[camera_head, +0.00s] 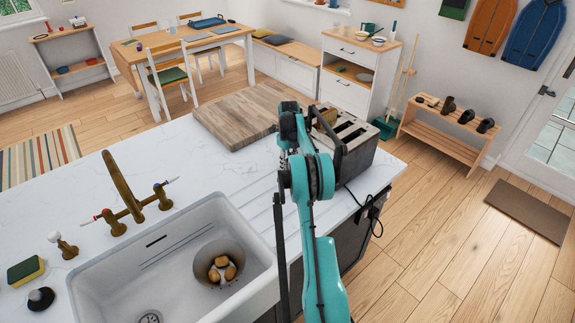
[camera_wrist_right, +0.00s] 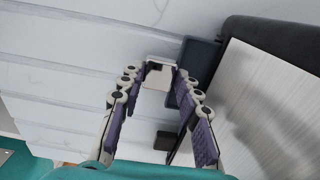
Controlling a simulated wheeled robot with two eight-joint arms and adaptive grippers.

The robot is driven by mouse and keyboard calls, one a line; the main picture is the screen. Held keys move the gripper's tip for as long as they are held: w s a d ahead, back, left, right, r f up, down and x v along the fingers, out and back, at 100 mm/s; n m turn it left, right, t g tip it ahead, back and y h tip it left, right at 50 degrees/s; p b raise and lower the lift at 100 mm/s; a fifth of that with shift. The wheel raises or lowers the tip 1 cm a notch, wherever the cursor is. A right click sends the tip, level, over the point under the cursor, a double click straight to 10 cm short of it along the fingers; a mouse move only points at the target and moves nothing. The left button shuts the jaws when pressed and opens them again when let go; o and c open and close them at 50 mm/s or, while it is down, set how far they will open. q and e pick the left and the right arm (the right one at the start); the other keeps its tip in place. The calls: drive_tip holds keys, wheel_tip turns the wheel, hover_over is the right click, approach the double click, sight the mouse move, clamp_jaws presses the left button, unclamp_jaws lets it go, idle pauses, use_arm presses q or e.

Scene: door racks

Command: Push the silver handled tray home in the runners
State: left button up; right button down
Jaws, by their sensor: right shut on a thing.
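The toaster (camera_head: 352,140) stands on the white counter, with metal sides, dark ends and a bread slice in one slot. In the right wrist view its pale brushed side (camera_wrist_right: 265,100) fills the right. A small silver handle (camera_wrist_right: 158,76), which I take to be the tray's, shows between the fingertips of my right gripper (camera_wrist_right: 159,72), low beside the toaster. The gripper is shut on this handle. The rest of the tray and its runners are hidden, so I cannot tell how far out it is. In the head view my right arm hides the gripper and the handle. My left gripper is out of view.
A black cord (camera_head: 372,212) hangs over the counter's right edge.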

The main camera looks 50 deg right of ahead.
drive_tip(key=shift+s+d, duration=0.1)
drive_tip(key=shift+d, duration=0.55)
drive_tip(key=c, duration=1)
unclamp_jaws()
drive_tip(key=shift+r, duration=0.1)
wheel_tip(320, 180, up, 12)
drive_tip(key=shift+a, duration=0.1)
